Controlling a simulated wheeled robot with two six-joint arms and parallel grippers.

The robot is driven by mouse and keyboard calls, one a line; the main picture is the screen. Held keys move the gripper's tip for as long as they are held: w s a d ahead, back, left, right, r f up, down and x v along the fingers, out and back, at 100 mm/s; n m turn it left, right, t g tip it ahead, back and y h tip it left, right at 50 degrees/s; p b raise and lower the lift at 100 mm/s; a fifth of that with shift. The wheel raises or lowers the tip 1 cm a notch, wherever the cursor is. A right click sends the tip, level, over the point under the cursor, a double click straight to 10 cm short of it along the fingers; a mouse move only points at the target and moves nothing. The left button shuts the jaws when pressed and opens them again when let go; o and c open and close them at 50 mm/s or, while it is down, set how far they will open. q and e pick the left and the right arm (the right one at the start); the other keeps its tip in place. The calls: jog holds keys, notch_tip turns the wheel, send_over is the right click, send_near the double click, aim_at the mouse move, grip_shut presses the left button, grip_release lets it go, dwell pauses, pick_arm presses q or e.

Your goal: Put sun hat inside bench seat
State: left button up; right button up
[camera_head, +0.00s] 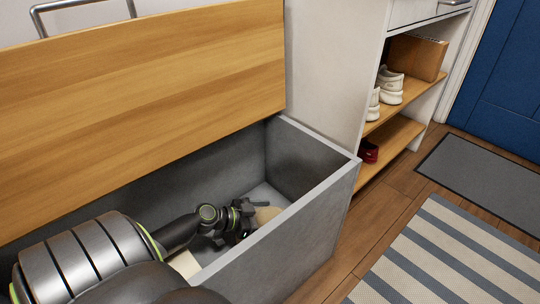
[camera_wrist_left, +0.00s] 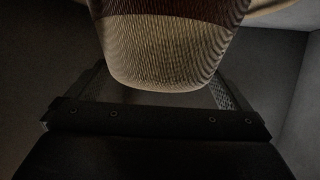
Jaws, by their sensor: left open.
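The bench seat (camera_head: 318,205) is a grey open box with its wooden lid (camera_head: 150,85) raised. My left arm reaches down into it, and my left gripper (camera_head: 246,214) is low inside, near the right end. The straw sun hat (camera_head: 268,214) is inside the box, just beyond the gripper and partly hidden by it. In the left wrist view the hat (camera_wrist_left: 165,60) shows a woven crown with a dark brown band, between the spread fingers. The left gripper is open. Whether a finger touches the hat, I cannot tell. My right gripper is not in view.
A shelf unit (camera_head: 398,128) with white shoes (camera_head: 390,84), a brown box (camera_head: 416,57) and a red shoe (camera_head: 368,151) stands right of the bench. A striped rug (camera_head: 450,255) and a grey mat (camera_head: 485,180) lie on the floor. A pale patch (camera_head: 186,263) shows inside the bench.

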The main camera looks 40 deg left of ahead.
pick_arm(q)
jog(key=p+v, duration=0.1)
jog(key=v, duration=0.5)
jog(key=shift+s+a+r, duration=0.1)
jog(key=shift+s+a, duration=0.05)
jog(key=shift+s, duration=0.1)
dwell(0.3)
